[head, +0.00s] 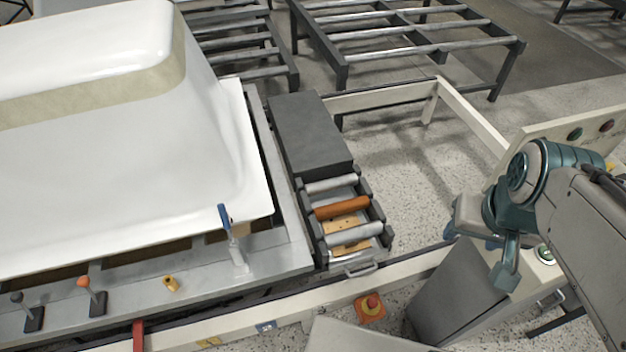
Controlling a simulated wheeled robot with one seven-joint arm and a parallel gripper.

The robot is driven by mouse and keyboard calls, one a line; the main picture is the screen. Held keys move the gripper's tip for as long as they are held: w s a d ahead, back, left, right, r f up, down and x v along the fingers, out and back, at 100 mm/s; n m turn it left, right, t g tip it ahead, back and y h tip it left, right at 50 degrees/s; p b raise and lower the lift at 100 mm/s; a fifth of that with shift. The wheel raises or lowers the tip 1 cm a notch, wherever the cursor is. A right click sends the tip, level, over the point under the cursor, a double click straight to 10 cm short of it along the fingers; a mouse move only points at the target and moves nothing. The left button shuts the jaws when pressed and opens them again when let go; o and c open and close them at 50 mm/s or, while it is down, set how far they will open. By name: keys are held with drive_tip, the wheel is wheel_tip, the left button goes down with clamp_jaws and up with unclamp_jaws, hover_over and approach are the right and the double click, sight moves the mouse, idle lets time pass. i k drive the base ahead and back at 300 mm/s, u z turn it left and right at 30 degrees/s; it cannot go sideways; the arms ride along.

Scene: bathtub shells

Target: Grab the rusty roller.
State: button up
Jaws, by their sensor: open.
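The rusty roller (341,207) is an orange-brown cylinder. It lies crosswise in a narrow dark tray (309,222) beside the white tub shell, between two pale grey rollers. My gripper (479,254) is at the right of the head view, well to the right of the rusty roller and apart from it. Its teal fingers are spread and I see nothing between them.
Grey rollers (331,184) (353,232) flank the rusty one closely. A dark flat block (309,135) lies behind them. The white tub shell (130,165) fills the left. A cream rail (470,115) and a grey cabinet (462,290) stand at right.

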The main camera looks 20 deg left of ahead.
sight(335, 209)
drive_tip(key=z, duration=0.9)
drive_tip(key=k, duration=0.9)
drive_tip(key=u, duration=1.75)
drive_tip(key=i, duration=1)
drive_tip(key=u, duration=0.05)
